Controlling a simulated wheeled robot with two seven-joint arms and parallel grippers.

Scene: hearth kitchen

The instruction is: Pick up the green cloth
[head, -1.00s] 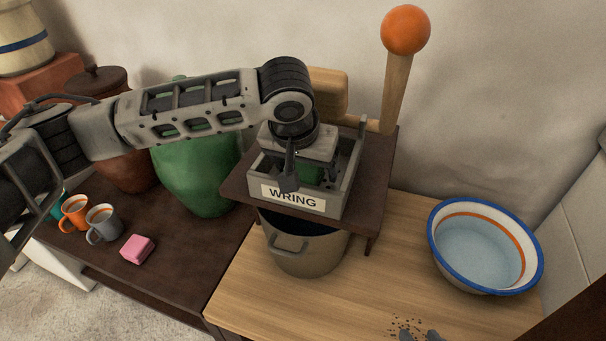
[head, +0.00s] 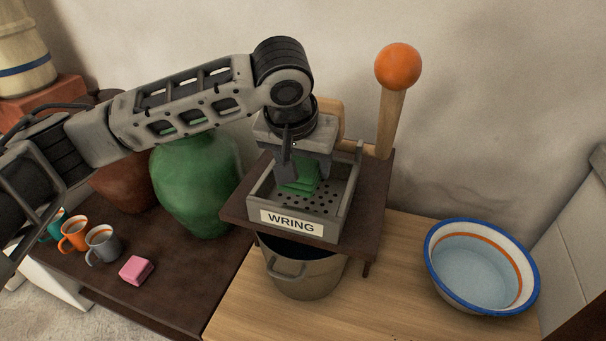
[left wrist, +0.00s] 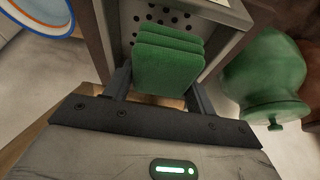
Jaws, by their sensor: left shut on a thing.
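The green cloth (head: 302,178) is folded in layers and sits between the fingers of my left gripper (head: 302,172), over the grey perforated tray labelled WRING (head: 322,210). In the left wrist view the folded cloth (left wrist: 168,62) lies between the two fingers (left wrist: 160,85), with the tray's holes beyond it. My left gripper is shut on the cloth. The cloth appears at or just above the tray floor; the exact gap is hard to judge. My right gripper is not seen.
The tray rests on a dark stand (head: 372,200) with a lever topped by an orange ball (head: 398,66). A metal pot (head: 308,275) stands beneath. A blue-rimmed basin (head: 482,265) is at right. A green jar (head: 198,190), mugs (head: 102,244) and a pink block (head: 136,270) are at left.

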